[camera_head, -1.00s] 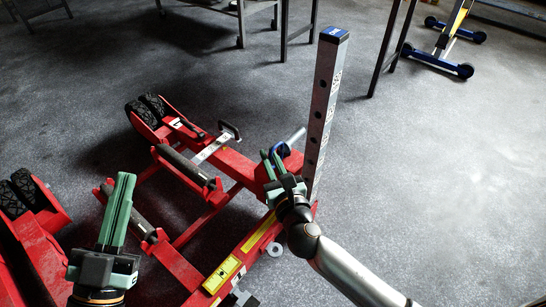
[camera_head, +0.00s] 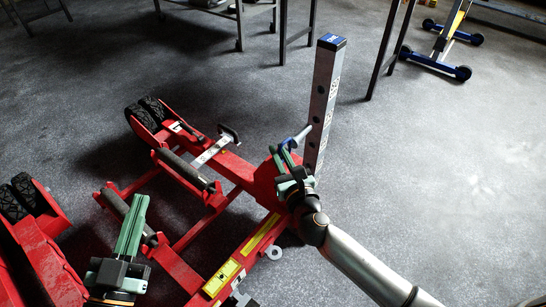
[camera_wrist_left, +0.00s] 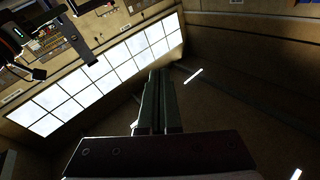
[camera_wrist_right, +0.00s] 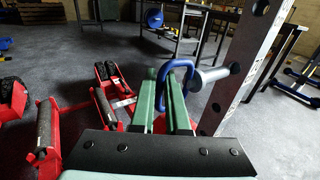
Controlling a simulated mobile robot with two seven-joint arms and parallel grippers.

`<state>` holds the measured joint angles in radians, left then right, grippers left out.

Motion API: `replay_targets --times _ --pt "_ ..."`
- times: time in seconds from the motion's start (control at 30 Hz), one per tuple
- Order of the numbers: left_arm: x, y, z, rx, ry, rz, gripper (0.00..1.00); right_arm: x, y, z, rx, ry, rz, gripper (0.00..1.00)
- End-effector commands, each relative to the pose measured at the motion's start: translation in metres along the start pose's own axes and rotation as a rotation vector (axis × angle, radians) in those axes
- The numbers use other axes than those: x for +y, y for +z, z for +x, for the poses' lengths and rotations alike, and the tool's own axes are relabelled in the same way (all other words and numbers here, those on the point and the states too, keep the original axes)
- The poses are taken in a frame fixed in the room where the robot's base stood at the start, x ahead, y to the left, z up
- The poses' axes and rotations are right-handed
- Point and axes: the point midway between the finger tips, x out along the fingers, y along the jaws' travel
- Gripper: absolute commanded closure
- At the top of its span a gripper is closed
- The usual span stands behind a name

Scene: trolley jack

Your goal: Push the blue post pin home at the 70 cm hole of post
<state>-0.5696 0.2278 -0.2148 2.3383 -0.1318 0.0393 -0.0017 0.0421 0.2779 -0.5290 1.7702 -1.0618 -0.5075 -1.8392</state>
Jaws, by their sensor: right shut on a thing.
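The grey post (camera_head: 325,95) with a blue top and a row of holes stands upright at the red jack (camera_head: 225,160). My right gripper (camera_head: 281,152) is shut on the blue-handled post pin (camera_head: 296,138) beside the post. In the right wrist view, the fingers (camera_wrist_right: 162,75) close on the blue loop handle (camera_wrist_right: 189,72), and the grey pin shaft (camera_wrist_right: 212,76) points right to the post (camera_wrist_right: 245,65). The shaft's end meets or overlaps the post's left edge; I cannot tell whether it is in a hole. My left gripper (camera_head: 142,199) is shut and empty, above the jack's left part.
Another red jack part (camera_head: 35,250) lies at the left. Dark table legs (camera_head: 283,30) stand behind the post. A blue-footed stand (camera_head: 440,62) is at the back right. The floor right of the post is clear.

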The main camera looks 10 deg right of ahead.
Motion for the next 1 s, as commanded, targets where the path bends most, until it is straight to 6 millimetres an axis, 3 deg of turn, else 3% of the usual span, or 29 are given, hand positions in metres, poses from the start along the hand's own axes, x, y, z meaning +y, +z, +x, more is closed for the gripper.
replay_targets --times 0.1,0.33,1.0 --pt "0.002 0.011 -0.003 -0.042 0.001 -0.011 1.0 -0.008 0.002 0.005 -0.002 0.001 -0.002 1.0" --pt "0.003 0.017 -0.003 -0.068 -0.001 -0.02 1.0 -0.016 0.002 0.01 -0.002 -0.001 0.0 1.0" --pt "0.002 0.014 -0.002 -0.063 -0.002 -0.022 1.0 -0.016 0.002 0.011 -0.002 0.0 -0.001 1.0"
